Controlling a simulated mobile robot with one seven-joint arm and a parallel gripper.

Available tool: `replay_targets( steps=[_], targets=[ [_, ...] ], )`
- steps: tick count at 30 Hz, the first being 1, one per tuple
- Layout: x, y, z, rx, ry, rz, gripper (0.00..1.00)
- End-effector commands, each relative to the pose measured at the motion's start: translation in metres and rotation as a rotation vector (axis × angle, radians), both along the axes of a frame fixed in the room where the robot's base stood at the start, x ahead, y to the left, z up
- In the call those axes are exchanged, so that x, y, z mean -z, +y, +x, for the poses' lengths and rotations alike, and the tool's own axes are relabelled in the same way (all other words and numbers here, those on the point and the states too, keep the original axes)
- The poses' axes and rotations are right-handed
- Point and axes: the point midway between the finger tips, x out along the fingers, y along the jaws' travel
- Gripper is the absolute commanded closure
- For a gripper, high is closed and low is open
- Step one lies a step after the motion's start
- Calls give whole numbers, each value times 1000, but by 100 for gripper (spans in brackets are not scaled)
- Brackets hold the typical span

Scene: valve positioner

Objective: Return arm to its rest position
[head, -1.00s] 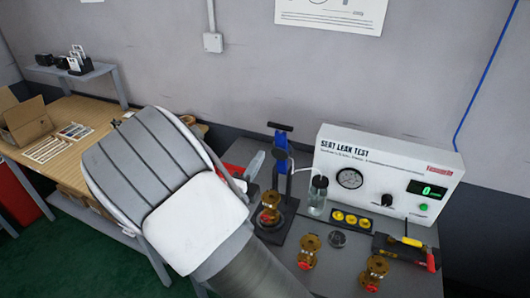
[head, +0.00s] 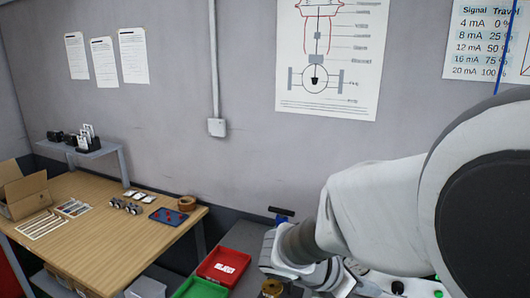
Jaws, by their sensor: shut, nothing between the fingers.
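My arm (head: 375,200) fills the right and lower right of the head view. Its large rounded part is at the right edge, and a pale link runs left from it to a dark grey joint (head: 297,243). Grey and white arm parts (head: 280,258) bend down beyond that joint, over the test bench. I cannot make out my gripper's fingers; they are hidden or out of the picture. The arm covers most of the white seat leak test box, of which only a knob (head: 397,287) and a green button (head: 438,294) show.
A brass valve (head: 271,288) stands close beside the arm at the bottom. A red bin (head: 224,265) and a green bin (head: 188,289) sit left of it. A wooden table (head: 120,240) with a cardboard box (head: 25,192) and small parts is further left. Posters hang on the wall.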

Motion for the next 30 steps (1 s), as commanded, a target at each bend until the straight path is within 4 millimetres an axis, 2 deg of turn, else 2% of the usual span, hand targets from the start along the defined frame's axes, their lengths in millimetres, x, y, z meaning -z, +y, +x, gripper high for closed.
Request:
replay_targets(
  steps=[2, 6, 15, 22, 30],
  targets=[
    [-1, -7, -22, 163, -115, 153, 100],
    [-4, -5, -54, 449, -308, 399, 100],
    [-23, 24, -102, 1068, -712, 891, 100],
    [-45, 49, -117, 1441, -932, 1186, 100],
    [-55, 59, -120, 1581, -1001, 1297, 100]
  ],
)
